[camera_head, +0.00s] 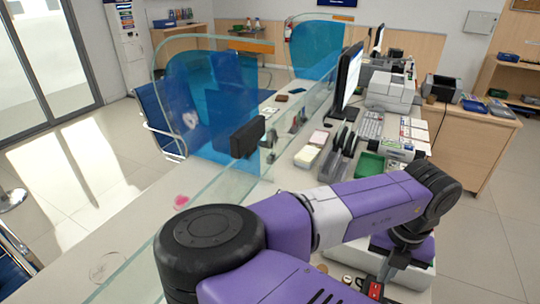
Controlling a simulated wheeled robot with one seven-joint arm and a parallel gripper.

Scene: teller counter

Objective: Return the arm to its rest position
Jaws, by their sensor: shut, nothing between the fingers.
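My purple, white and black arm reaches across the lower right of the head view, bent over the counter (130,218). Its far end turns down at the black elbow joint. My gripper (387,275) points down low over the near right counter, partly hidden by its own wrist. It is shut with nothing held. A small red item (375,290) is just below it; I cannot tell whether they touch.
A glass screen (235,185) runs along the counter left of my arm. A monitor (348,75), a keyboard (369,125), a green tray (370,165) and a printer (392,92) stand beyond the arm. Open floor (500,230) lies at right.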

